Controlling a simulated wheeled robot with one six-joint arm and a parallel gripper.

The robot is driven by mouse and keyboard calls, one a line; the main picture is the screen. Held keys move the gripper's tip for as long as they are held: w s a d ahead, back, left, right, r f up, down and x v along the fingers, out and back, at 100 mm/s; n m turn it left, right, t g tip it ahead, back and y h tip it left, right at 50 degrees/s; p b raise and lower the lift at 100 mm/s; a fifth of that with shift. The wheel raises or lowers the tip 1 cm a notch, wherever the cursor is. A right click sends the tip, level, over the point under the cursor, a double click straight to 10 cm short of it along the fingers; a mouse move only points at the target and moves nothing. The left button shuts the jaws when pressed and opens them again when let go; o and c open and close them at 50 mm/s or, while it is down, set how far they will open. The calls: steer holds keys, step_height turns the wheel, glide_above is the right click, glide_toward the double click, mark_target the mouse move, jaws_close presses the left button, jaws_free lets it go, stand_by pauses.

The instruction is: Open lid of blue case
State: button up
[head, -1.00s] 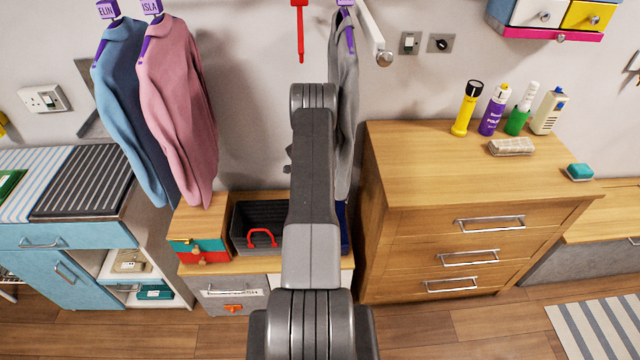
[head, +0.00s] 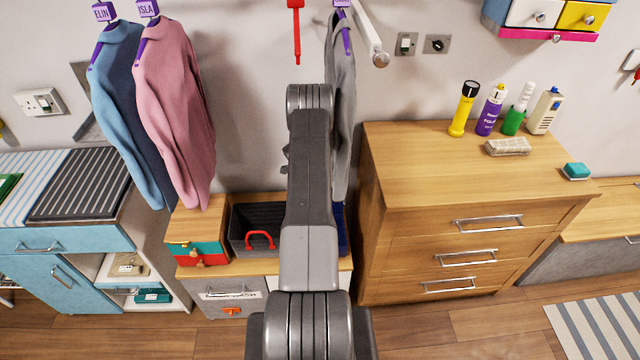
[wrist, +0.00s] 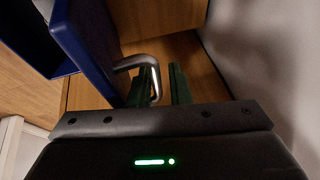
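The blue case (head: 343,228) is mostly hidden behind my arm in the head view; only a dark blue strip shows. In the wrist view its dark blue panel (wrist: 92,45) stands at upper left, with a dark hollow beside it. A bent silver handle (wrist: 128,62) sticks out from the blue panel. My gripper (wrist: 165,84) has its two dark green fingers apart, with the bent end of the handle at the left finger. I cannot tell whether the handle touches a finger. My gripper is hidden in the head view.
The case stands on a low wooden-topped bench (head: 222,268), by a dark grey bin (head: 262,214) with a red handle and a red-and-teal box (head: 199,252). A wooden drawer chest (head: 460,190) is close on the right. A grey garment (head: 343,110) hangs above.

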steer(key=b+v, duration=0.2)
steer(key=v, duration=1.1)
steer(key=shift+r+b, duration=0.2)
steer(key=shift+b, duration=0.1)
steer(key=shift+a, duration=0.15)
steer(key=p+x, duration=0.3)
steer(key=x, duration=1.1)
